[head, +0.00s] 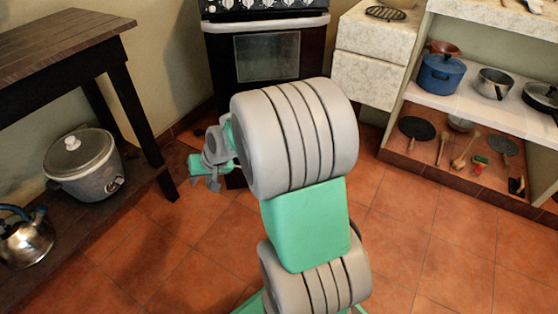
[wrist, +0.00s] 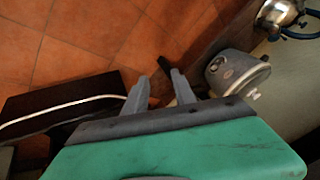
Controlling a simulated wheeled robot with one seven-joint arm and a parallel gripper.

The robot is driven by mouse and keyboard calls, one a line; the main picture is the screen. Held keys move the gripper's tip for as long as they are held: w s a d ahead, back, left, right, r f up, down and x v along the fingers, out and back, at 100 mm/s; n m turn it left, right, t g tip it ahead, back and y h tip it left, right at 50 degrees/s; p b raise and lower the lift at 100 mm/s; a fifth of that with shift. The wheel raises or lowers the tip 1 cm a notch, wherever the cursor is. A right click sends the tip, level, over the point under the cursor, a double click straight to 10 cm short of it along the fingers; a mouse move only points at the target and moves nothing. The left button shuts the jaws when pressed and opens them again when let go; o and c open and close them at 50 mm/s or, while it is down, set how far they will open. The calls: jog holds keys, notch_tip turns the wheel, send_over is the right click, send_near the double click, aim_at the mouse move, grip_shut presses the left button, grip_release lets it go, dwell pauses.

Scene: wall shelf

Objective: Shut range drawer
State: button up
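The range (head: 278,55) stands at the back centre, black with a glass oven window and a pale handle bar. My arm hides most of its lower part. In the wrist view a dark box-like part with a curved pale bar (wrist: 60,101) juts over the floor at left; it looks like the range drawer standing out, but its full outline is hidden. My gripper (head: 205,184) is low by the range's lower left side. In the wrist view its two fingers (wrist: 160,76) are apart with nothing between them, to the right of the dark part. I cannot tell whether they touch it.
A dark wooden table (head: 60,45) stands at left, with a rice cooker (head: 84,165) and a kettle (head: 24,236) on its low shelf. White cabinets (head: 367,78) and a shelf with pots (head: 480,102) are at right. Tiled floor (head: 420,240) is clear in front.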

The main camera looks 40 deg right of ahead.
jog(key=w+d+f+m+t+p, duration=0.1)
jog(key=w+d+f+m+t, duration=0.3)
jog(key=d, duration=0.3)
jog(key=w+d+f+m+t, duration=0.1)
jog(key=w+d+f+m, duration=0.2)
jog(key=w+d+f, duration=0.4)
jog(key=s+d+f+m+t+h, duration=0.1)
jog(key=s+d+f+m+h, duration=0.25)
jog(key=d, duration=0.35)
jog(key=s+d+f+m+t+h+p, duration=0.1)
jog(key=s+d+f+m+h, duration=0.15)
jog(key=d+f+m, duration=0.3)
jog(key=s+d+f+m+t+h, duration=0.1)
jog(key=s+d+f+m+h, duration=0.25)
jog(key=d, duration=0.35)
jog(key=shift+y, duration=0.35)
jog(key=b+x, duration=0.2)
jog(key=x, duration=0.4)
jog(key=shift+w+d+r, duration=0.15)
jog(key=shift+w+d, duration=0.05)
jog(key=shift+d, duration=0.05)
jog(key=shift+c, duration=0.4)
grip_shut()
